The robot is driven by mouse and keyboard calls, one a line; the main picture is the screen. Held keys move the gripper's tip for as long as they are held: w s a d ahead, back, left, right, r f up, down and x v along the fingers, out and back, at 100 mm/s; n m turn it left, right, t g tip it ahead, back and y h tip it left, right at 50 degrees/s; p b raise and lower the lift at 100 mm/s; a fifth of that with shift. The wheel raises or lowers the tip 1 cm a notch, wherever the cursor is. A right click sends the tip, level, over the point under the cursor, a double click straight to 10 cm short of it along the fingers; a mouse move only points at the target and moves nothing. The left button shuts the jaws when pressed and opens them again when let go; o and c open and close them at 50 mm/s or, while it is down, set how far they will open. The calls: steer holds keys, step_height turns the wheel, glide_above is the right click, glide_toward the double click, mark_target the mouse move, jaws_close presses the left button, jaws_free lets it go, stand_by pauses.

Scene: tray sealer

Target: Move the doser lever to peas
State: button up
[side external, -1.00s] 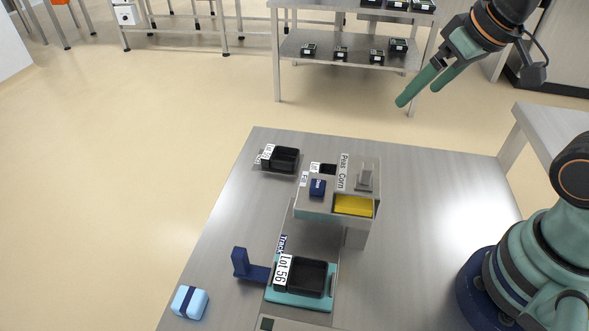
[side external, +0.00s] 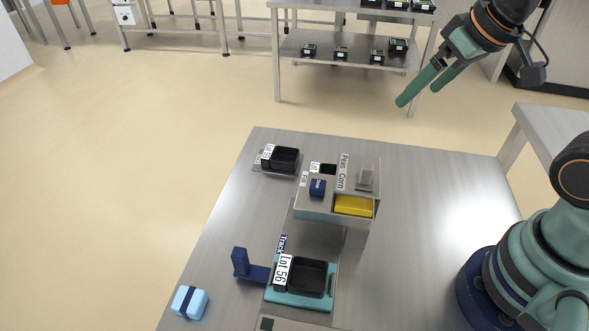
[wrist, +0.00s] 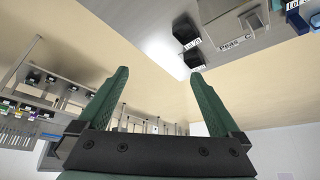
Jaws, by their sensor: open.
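The doser (side external: 314,208) is a grey box raised above the table, with labels Peas and Corn on its top (side external: 343,171). A grey upright piece (side external: 365,179), which looks like the lever, stands on top beside the labels; I cannot tell clearly which label it is set at. A yellow part (side external: 353,206) shows in the doser's front opening. In the wrist view the doser (wrist: 214,10) is upside down at the top right, partly cut off. My gripper (side external: 418,96) is open and empty, high up and well apart from the doser; its two green fingers also show in the wrist view (wrist: 160,73).
A dark blue block (side external: 317,187) sits on the doser's top. A black tray labelled Lot 56 (side external: 318,277) rests in a teal holder below. Another black tray (side external: 285,159) lies behind left. A light blue block (side external: 190,302) lies at front left.

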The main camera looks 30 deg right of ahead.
steer(key=shift+c, duration=1.2)
steer(key=shift+a+r, duration=0.1)
steer(key=shift+a, duration=0.2)
steer(key=c, duration=0.5)
steer(key=n+g, duration=0.6)
steer(key=n, duration=0.3)
glide_toward(368, 166)
step_height(368, 166, down, 10)
steer(key=shift+s+f, duration=0.1)
steer(key=shift+s, duration=0.05)
jaws_close()
